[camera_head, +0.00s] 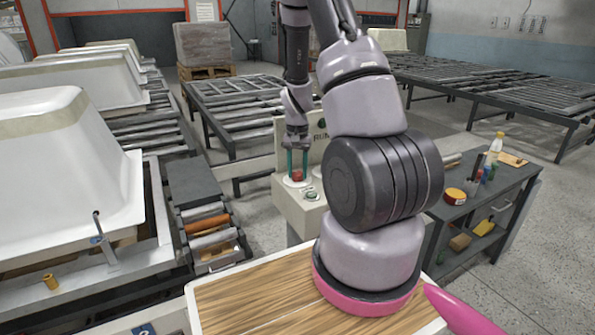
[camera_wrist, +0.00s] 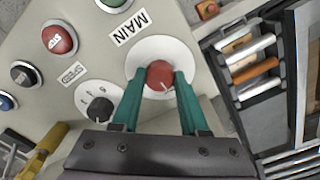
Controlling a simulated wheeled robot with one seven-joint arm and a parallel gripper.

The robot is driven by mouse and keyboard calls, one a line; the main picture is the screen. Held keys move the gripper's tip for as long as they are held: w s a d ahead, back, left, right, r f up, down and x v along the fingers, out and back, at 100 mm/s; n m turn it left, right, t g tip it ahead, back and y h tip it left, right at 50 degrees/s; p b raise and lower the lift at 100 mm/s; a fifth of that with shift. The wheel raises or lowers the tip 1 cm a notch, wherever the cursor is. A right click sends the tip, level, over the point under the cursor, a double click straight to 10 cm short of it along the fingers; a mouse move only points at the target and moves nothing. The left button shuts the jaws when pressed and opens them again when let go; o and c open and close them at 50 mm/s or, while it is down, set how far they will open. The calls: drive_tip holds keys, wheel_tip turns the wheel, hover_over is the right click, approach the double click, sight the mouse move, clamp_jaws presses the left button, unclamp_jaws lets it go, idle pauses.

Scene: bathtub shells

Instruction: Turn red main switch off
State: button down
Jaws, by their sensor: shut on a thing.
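The red main switch (camera_wrist: 160,76) is a round red knob on a white disc beside the "MAIN" label in the wrist view. It sits on a pale control box (camera_head: 296,207), and the knob also shows in the head view (camera_head: 297,175). My gripper (camera_wrist: 157,80) comes down on the knob with its two green fingers, one on each side. The fingers are shut on the red knob. A small white mark shows on the knob's face near its lower right edge.
A red stop button (camera_wrist: 60,39), a black selector knob (camera_wrist: 100,109) and other buttons share the panel. A dark cart with rollers (camera_head: 207,222) stands left of the box. A grey shelf table (camera_head: 500,180) with bottles stands right.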

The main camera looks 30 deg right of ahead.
drive_tip(key=shift+c, duration=2.1)
unclamp_jaws()
wheel_tip(320, 180, up, 11)
wheel_tip(320, 180, up, 10)
drive_tip(key=t, duration=0.2)
hover_over(297, 173)
drive_tip(key=s+a, duration=0.3)
drive_tip(key=a, duration=0.1)
drive_tip(key=s+a+r+n+t+y, duration=0.1)
drive_tip(key=s+a+r, duration=0.3)
drive_tip(key=s+r, duration=0.4)
drive_tip(key=s+a+r+n+t+y, duration=0.1)
drive_tip(key=s+a+r+n+t, duration=0.1)
drive_tip(key=s+a+r+t, duration=0.2)
drive_tip(key=s+a+r, duration=0.1)
drive_tip(key=s+r, duration=0.2)
drive_tip(key=s, duration=0.1)
drive_tip(key=shift+s+r, duration=0.35)
drive_tip(key=shift+r, duration=0.05)
